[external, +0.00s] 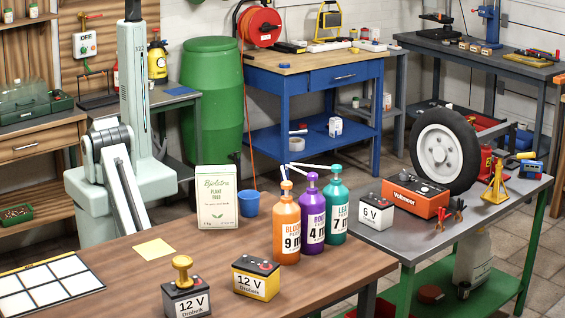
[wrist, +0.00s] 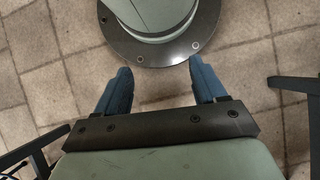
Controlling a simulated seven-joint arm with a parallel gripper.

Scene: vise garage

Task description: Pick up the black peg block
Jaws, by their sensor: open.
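In the external view, a dark battery-like block (external: 186,301) labelled 12 V stands at the front edge of the brown wooden table, with a yellow knobbed peg (external: 182,270) upright on top. It is the only block with a peg that I see; I cannot tell for sure that it is the black peg block. My gripper (wrist: 160,72) shows in the wrist view with two blue fingers apart and nothing between them. It is over the tiled floor, beside a round dark base plate (wrist: 165,57). I cannot make out the gripper in the external view, and no block shows in the wrist view.
A yellow note (external: 153,249), white grid sheet (external: 45,287), plant food box (external: 216,197), blue cup (external: 249,204) and bottles (external: 286,229) share the brown table (external: 120,285). The table's middle is clear.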

